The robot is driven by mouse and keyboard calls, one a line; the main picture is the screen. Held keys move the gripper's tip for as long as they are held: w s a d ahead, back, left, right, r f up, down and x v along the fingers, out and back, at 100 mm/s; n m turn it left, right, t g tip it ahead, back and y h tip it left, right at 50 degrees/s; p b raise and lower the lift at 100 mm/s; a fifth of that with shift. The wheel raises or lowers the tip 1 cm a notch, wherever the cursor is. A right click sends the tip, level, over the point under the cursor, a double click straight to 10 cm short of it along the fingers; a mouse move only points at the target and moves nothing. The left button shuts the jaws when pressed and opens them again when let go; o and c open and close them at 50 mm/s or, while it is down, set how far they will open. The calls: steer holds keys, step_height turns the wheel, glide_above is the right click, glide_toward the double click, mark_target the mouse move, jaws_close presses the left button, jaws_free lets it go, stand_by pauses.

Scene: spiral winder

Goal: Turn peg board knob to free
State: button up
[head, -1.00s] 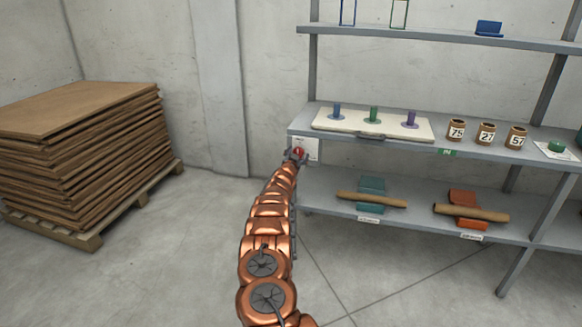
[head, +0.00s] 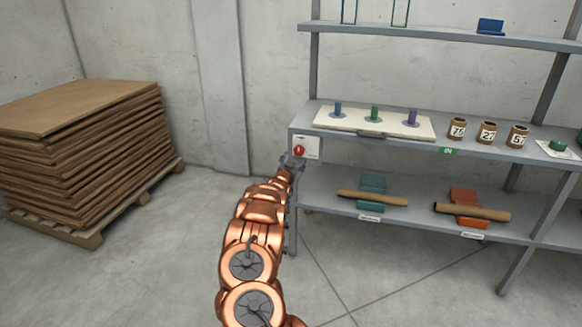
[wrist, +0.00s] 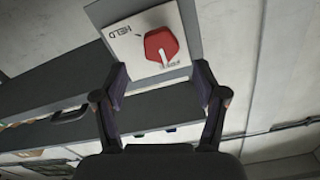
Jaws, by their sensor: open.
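The red knob (wrist: 161,46) sits on a white plate (wrist: 132,40) at the shelf's left end. In the wrist view, its white pointer mark aims away from the word HELD, toward a second, small label that I cannot read surely. The knob (head: 299,150) and plate (head: 312,142) also show in the head view. My gripper (wrist: 160,84) is open and empty, with the knob ahead of its fingertips and apart from them. In the head view my gripper (head: 291,163) is just below the knob. The cream peg board (head: 345,122) with blue, green and purple pegs lies on the middle shelf.
Several numbered brown pots (head: 487,133) stand right of the board. The lower shelf (head: 410,218) holds brown rolls on teal and orange cradles. A pallet of brown sheets (head: 80,150) stands at the left. The floor between it and the shelf is clear.

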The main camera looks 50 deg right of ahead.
steer(key=shift+v, duration=2.05)
steer(key=shift+w, duration=0.1)
